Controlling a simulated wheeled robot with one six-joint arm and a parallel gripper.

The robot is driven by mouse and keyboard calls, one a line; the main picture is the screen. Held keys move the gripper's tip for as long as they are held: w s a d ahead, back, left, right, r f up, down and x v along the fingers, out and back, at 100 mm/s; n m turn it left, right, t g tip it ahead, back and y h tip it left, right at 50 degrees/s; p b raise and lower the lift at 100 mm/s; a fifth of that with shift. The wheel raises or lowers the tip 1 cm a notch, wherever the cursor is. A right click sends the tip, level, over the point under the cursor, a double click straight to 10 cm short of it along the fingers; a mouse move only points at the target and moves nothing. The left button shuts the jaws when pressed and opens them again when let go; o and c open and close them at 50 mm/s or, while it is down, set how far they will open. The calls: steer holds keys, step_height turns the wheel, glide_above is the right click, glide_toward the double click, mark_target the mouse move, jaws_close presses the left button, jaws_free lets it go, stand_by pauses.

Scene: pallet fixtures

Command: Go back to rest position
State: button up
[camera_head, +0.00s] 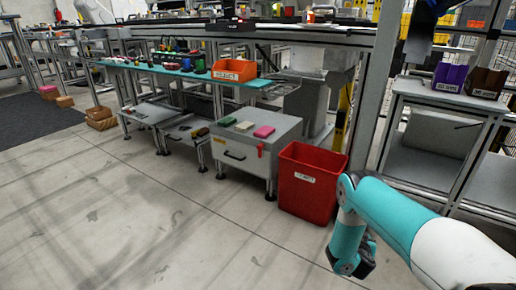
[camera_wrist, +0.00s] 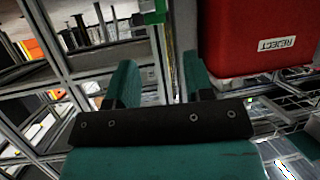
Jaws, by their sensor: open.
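My gripper (camera_wrist: 159,62) shows in the wrist view with its two teal fingers apart and nothing between them. In the head view my teal and white arm is at the lower right, bent downward at its end; the fingers are hard to make out there. A red bin (camera_head: 312,182) with a white label stands on the floor just left of my arm. In the wrist view a red bin (camera_wrist: 260,30) with a "REJECT" label is at the upper right, apart from the fingers.
A grey cabinet (camera_head: 250,153) with small green and pink items stands left of the red bin. Behind it a teal shelf (camera_head: 150,68) holds an orange bin (camera_head: 234,71). A grey metal rack (camera_head: 440,100) is at the right. The floor at the front left is clear.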

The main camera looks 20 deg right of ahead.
steer(key=w+a+r+m+g+p, duration=0.1)
steer(key=w+a+r, duration=0.1)
steer(key=w+r, duration=0.35)
steer(key=w+a+r+g, duration=0.1)
steer(key=w+a+r, duration=0.15)
steer(key=r, duration=0.55)
steer(key=s+a+r+n+g+y+p, duration=0.1)
steer(key=a+r+y, duration=0.2)
steer(key=a+r, duration=0.45)
steer(key=s+a+r+n+g+y, duration=0.1)
steer(key=s+a+r+y, duration=0.15)
steer(key=a+r, duration=0.5)
steer(key=s+a+r+n+g+y, duration=0.3)
steer(key=s+a+r+n+y, duration=0.35)
steer(key=s+a+r, duration=0.75)
steer(key=s+a+r+n+g+y+p, duration=0.1)
steer(key=s+a+r+n+g, duration=0.2)
steer(key=s, duration=0.6)
steer(key=s+a+r+n+p, duration=0.15)
steer(key=s+r+n, duration=0.3)
steer(key=s, duration=0.45)
step_height(320, 180, up, 37)
steer(key=p, duration=3.7)
steer(key=shift+w+a+r, duration=0.15)
steer(key=shift+w+a, duration=0.15)
steer(key=shift+w, duration=0.15)
